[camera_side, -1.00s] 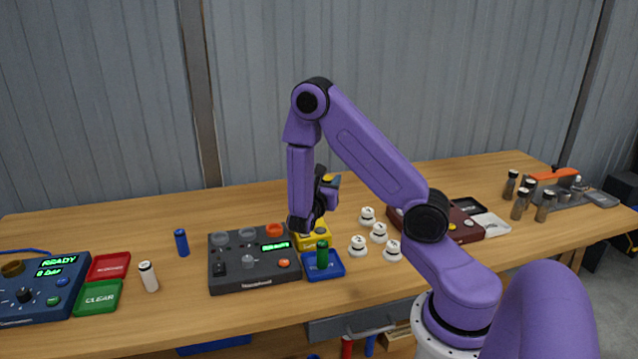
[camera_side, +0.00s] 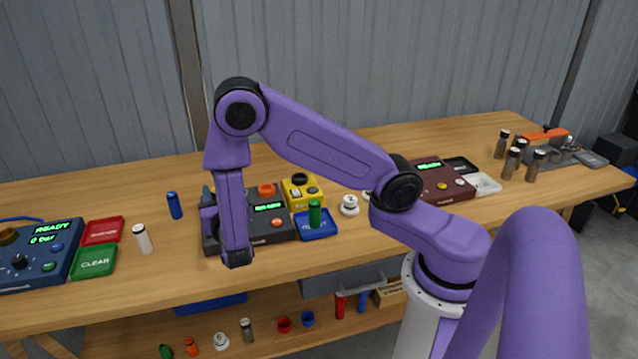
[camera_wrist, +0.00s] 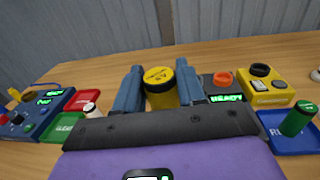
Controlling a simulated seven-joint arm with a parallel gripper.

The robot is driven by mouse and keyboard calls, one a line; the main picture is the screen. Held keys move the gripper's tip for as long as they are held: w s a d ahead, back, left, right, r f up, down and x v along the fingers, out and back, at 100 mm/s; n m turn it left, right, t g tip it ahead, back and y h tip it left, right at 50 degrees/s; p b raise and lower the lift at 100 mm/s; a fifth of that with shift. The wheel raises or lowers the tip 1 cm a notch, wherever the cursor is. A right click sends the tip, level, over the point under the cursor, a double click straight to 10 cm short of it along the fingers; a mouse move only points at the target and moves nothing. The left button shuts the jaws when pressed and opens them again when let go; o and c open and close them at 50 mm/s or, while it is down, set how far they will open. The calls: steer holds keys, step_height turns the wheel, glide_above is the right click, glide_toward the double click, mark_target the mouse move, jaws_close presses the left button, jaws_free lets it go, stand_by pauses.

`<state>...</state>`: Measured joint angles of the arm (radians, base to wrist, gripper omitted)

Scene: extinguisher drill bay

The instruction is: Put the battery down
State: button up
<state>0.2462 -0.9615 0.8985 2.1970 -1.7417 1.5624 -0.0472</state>
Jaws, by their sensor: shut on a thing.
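My gripper (camera_wrist: 157,80) is shut on a yellow-topped battery (camera_wrist: 158,92), held between its two blue-grey fingers in the wrist view. In the side view my arm hides most of the gripper and the battery, at the left part of the dark tester box (camera_side: 268,230). I cannot tell whether the battery touches anything below. The box has a green lit display and an orange knob. A green battery (camera_side: 314,213) stands upright in a blue tray (camera_side: 322,231) right of the box. A blue battery (camera_side: 175,206) and a white one (camera_side: 142,239) stand on the table to the left.
A red tray (camera_side: 102,230), a green CLEAR tray (camera_side: 94,262) and a blue console (camera_side: 38,262) are at the left. A yellow box (camera_side: 302,190) stands behind the blue tray. A maroon box (camera_side: 440,184) and several dark-bodied cylinders (camera_side: 513,162) are at the right. The back left tabletop is clear.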

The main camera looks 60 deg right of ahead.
steer(key=shift+n+t+y, duration=0.5)
steer(key=shift+y, duration=0.2)
steer(key=shift+w+a+f, duration=1)
steer(key=shift+w+f, duration=1.25)
steer(key=shift+w, duration=0.1)
steer(key=shift+w+a+f, duration=1.05)
steer(key=shift+w+f, duration=1.2)
steer(key=shift+w, duration=0.15)
steer(key=shift+w+a+f, duration=1)
steer(key=shift+w+f, duration=1.25)
steer(key=shift+w, duration=0.1)
steer(key=shift+f, duration=0.15)
steer(key=o, duration=1.1)
